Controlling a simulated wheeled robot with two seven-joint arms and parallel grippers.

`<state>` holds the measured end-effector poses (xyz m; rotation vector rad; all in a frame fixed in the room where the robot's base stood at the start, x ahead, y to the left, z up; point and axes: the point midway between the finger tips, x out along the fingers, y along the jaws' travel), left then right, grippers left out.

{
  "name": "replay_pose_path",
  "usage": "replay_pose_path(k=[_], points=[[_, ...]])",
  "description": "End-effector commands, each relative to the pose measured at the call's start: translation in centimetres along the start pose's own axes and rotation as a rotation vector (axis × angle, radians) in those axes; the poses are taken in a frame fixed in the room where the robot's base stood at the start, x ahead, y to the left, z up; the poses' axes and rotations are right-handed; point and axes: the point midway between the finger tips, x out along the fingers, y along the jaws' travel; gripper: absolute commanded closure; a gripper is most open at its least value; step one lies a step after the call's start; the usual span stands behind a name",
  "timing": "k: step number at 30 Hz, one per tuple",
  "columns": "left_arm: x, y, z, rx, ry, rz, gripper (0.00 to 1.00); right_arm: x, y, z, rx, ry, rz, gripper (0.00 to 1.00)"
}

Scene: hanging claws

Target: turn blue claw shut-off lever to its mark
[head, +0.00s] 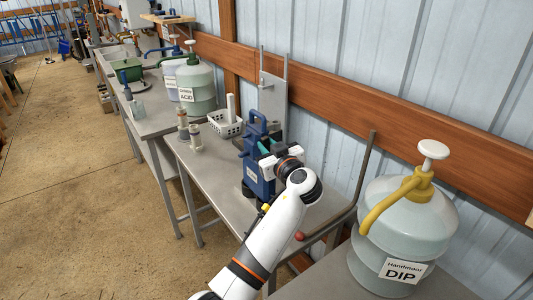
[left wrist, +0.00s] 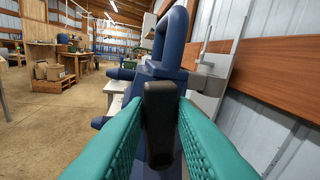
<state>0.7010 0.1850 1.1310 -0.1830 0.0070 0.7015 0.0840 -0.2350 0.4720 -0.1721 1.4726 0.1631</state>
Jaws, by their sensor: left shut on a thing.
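The blue claw (head: 250,172) stands upright against a grey bracket over the middle table; its blue loop handle shows large in the left wrist view (left wrist: 177,22). Its shut-off lever (left wrist: 160,122) is black and points toward the left wrist camera. My left gripper (head: 268,148) is at the claw's near side. Its teal fingers are shut on the lever, one on each side, in the left wrist view (left wrist: 160,105). The lever is hidden by my gripper in the head view. I cannot make out the mark. My right gripper is not in view.
A clear jug labelled DIP (head: 405,235) with a yellow pump stands at the front right. A wooden rail (head: 400,95) runs along the wall behind.

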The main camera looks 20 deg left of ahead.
Motion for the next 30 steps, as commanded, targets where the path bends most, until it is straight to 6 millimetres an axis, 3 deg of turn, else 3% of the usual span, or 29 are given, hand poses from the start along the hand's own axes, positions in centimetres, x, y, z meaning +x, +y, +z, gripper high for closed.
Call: replay_pose_path(k=[11, 26, 27, 30], points=[[0.16, -0.67, -0.01, 0.159, 0.032, 0.016, 1.0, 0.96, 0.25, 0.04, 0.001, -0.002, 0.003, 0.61], [0.18, -0.73, 0.04, 0.181, 0.036, 0.019, 1.0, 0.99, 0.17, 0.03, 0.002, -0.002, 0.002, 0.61], [0.18, -0.73, 0.04, 0.181, 0.036, 0.019, 0.73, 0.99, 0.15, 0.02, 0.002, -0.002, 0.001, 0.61], [0.18, -0.73, 0.04, 0.181, 0.036, 0.019, 0.56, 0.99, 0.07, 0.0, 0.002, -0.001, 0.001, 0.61]])
